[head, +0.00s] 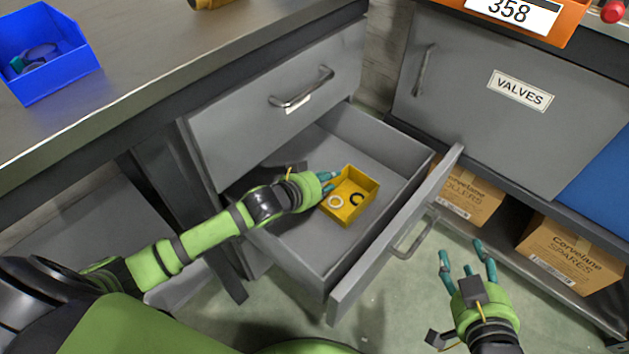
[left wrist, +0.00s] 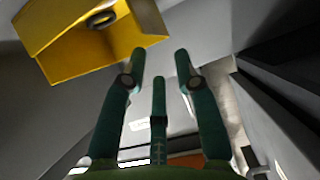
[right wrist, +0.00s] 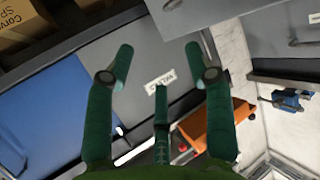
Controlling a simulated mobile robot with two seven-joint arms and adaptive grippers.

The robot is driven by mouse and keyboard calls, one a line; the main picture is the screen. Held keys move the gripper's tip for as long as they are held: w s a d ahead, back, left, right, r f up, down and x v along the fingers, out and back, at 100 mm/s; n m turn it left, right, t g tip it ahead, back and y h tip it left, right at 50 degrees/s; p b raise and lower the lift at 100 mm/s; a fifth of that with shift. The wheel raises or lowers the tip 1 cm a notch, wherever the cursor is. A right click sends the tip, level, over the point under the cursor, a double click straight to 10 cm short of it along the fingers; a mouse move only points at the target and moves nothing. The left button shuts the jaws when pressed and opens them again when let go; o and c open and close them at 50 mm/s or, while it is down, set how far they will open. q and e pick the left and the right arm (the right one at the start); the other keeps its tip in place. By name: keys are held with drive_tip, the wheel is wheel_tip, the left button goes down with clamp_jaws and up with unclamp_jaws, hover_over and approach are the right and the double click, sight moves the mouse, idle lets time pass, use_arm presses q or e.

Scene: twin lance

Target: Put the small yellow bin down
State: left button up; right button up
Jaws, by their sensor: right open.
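The small yellow bin (head: 347,214) sits upright inside the open lower drawer (head: 315,265). My left gripper (head: 331,182) is at the bin's upper left side. In the left wrist view its fingers (left wrist: 160,62) are spread with nothing between them, and the bin (left wrist: 80,62) is beside them at upper left. I cannot tell whether a finger touches it. My right gripper (head: 470,262) is open and empty, in front of the right cabinet and away from the drawer.
A shut drawer (head: 255,120) is above the open one. A blue bin (head: 50,65) stands on the left worktop. The right cabinet (head: 490,75) is labelled VALVES, with cardboard boxes (head: 570,255) on the shelf below. An orange bin (head: 560,25) stands on its top.

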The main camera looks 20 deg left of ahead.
use_arm(q)
drive_tip(key=shift+p+v, duration=0.9)
drive_tip(key=shift+v, duration=1.8)
use_arm(e)
drive_tip(key=s+d+f+g+h, duration=0.1)
drive_tip(key=s+d+f+g, duration=0.1)
drive_tip(key=s+f+g, duration=0.1)
drive_tip(key=s+d+f+m+g+h, duration=0.1)
drive_tip(key=s+d+f+g, duration=0.1)
drive_tip(key=s+f+g, duration=0.2)
drive_tip(key=shift+s+d+f, duration=0.25)
drive_tip(key=shift+s+f, duration=0.65)
drive_tip(key=shift+s, duration=0.1)
